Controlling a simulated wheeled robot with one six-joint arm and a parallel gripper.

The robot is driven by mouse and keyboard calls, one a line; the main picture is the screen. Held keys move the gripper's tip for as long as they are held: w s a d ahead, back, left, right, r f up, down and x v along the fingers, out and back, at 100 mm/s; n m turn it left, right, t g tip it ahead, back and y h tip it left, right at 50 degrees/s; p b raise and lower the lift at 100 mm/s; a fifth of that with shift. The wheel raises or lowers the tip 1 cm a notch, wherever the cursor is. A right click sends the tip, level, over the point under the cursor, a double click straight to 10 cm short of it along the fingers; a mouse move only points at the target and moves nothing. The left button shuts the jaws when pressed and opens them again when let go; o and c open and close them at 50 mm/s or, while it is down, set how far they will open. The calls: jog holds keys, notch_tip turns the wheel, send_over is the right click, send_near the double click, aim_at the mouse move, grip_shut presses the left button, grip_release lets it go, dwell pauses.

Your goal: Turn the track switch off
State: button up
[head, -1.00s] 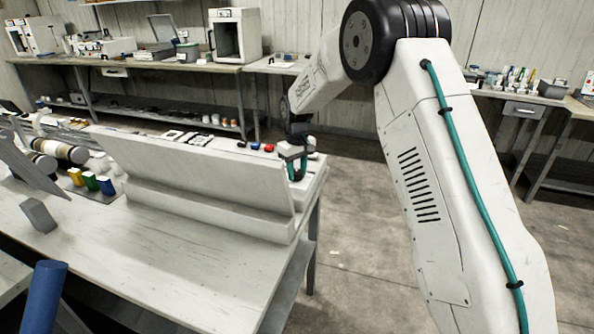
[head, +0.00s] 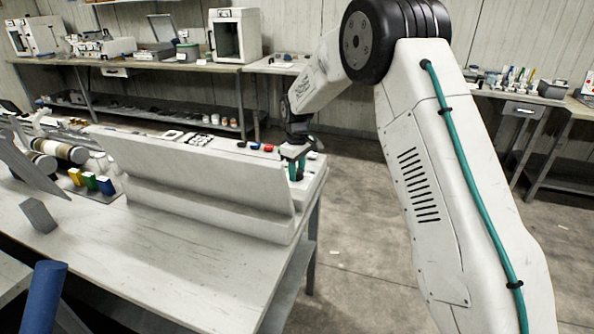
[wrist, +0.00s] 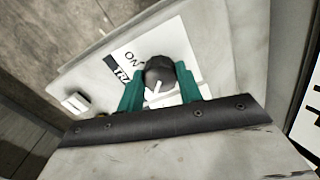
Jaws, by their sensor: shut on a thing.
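The track switch is a dark round knob (wrist: 158,73) with a white pointer line, on a white label plate (wrist: 172,50) on the panel. In the wrist view the word "ON" is printed to its upper left, beside a dark block of partly hidden lettering. The pointer line runs toward the bottom of the wrist view, slightly left, not toward "ON". My gripper (wrist: 160,80) has its two teal fingers on either side of the knob, shut on it. In the head view my gripper (head: 296,165) is at the panel's right end, where the knob is hidden.
A pale raised board (head: 190,170) stands along the workbench (head: 150,245), left of my gripper. Several coloured buttons (head: 268,148) line the panel beyond it. A small white rocker (wrist: 76,102) sits left of the knob.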

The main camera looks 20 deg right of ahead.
jog(key=shift+w, duration=0.1)
jog(key=o, duration=1)
notch_tip(320, 180, up, 8)
jog(key=shift+f, duration=0.1)
